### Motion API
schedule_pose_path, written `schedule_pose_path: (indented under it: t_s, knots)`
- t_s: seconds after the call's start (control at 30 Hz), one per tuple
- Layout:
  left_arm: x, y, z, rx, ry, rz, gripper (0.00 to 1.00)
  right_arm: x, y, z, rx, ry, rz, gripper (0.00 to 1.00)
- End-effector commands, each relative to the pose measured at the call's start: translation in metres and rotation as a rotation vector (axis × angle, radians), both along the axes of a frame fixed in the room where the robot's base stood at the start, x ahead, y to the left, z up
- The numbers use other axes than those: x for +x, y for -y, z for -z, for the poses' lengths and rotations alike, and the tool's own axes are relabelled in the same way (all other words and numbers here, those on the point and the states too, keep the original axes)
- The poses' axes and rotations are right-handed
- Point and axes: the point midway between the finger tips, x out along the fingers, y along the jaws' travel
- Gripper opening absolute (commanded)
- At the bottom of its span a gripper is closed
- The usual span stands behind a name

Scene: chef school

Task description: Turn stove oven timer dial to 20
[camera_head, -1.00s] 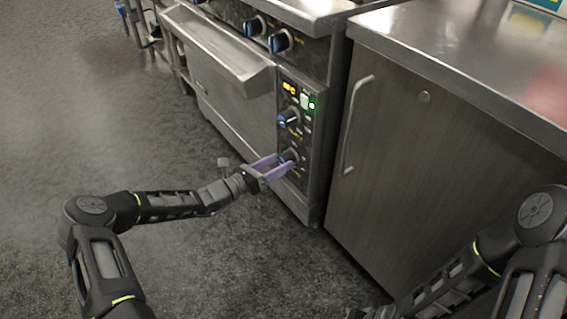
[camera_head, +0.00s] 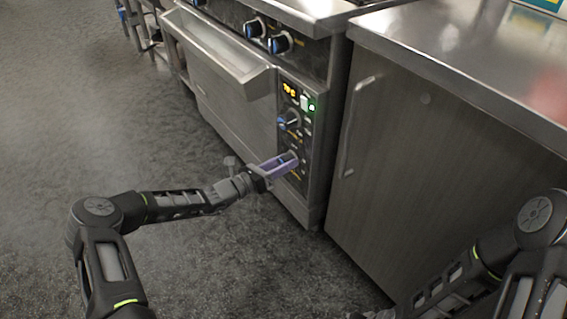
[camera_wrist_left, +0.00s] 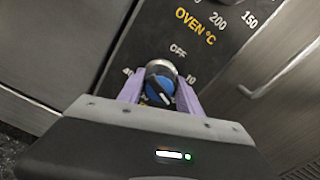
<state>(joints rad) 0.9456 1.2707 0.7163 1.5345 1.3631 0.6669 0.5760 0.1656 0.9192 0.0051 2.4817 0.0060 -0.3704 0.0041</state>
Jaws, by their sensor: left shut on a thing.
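The oven timer dial (camera_wrist_left: 159,84) is a blue and black knob at the bottom of the oven's control panel (camera_head: 298,130). In the left wrist view, OFF is printed above it and 10 to its right; a label partly hidden by a finger shows at its left. My left gripper (camera_head: 289,161) has its purple fingers around the dial and is shut on it; it also shows in the left wrist view (camera_wrist_left: 160,92). The lower part of the dial's scale is hidden behind the gripper body. My right gripper is not in view; only parts of my right arm show at the lower right.
The oven temperature dial (camera_head: 289,121) sits above, below a lit orange display (camera_head: 289,91). The oven door handle (camera_head: 225,55) juts out at the left. A cabinet (camera_head: 440,165) with a vertical handle stands close on the right. The floor (camera_head: 120,150) at left is clear.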

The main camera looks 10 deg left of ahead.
Motion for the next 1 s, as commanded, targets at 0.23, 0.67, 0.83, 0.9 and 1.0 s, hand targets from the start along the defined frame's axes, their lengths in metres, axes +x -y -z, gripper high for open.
schedule_pose_path:
  t_s: [0.23, 0.67, 0.83, 0.9, 1.0]
  knots:
    - [0.000, 0.000, 0.000, 0.000, 0.000, 0.000, 0.02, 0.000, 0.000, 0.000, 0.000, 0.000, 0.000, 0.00]
    - [0.000, 0.000, 0.001, 0.091, 0.075, 0.000, 0.01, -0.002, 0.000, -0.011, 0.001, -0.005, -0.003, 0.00]
    - [0.000, 0.000, 0.001, 0.091, 0.074, 0.000, 0.47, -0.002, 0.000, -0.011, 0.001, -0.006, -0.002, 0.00]
    - [0.000, 0.000, 0.000, 0.091, 0.074, 0.000, 0.53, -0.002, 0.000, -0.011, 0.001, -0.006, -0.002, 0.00]
    - [0.000, 0.000, 0.000, 0.090, 0.073, 0.000, 0.61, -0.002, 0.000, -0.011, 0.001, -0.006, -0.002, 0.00]
